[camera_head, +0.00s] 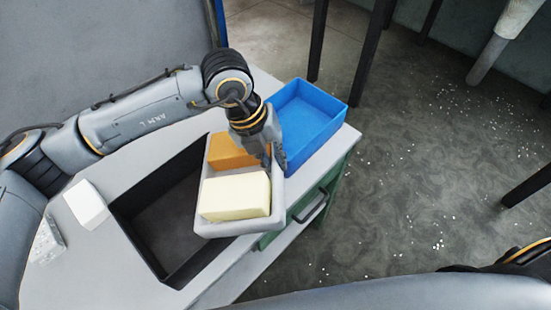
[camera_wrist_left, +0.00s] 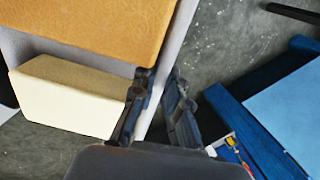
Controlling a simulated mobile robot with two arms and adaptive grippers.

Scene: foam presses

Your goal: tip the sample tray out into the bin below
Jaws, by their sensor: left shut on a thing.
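The sample tray (camera_head: 237,229) is a pale grey open tray in the head view. It carries an orange foam block (camera_head: 228,152) at its far end and a cream foam block (camera_head: 235,196) at its near end. My left gripper (camera_head: 272,163) is shut on the tray's right wall. In the left wrist view this wall (camera_wrist_left: 175,55) runs between its fingers (camera_wrist_left: 158,106), with the orange block (camera_wrist_left: 95,25) and cream block (camera_wrist_left: 68,95) left of it. The tray hangs over the right side of the dark bin (camera_head: 165,225), covering part of it. My right gripper is out of view.
A blue open box (camera_head: 315,118) stands on the grey table right behind the tray, close to the gripper. A white block (camera_head: 86,204) and a small clear item (camera_head: 46,241) lie left of the bin. Dark posts (camera_head: 367,65) stand beyond the table. White bits dot the floor.

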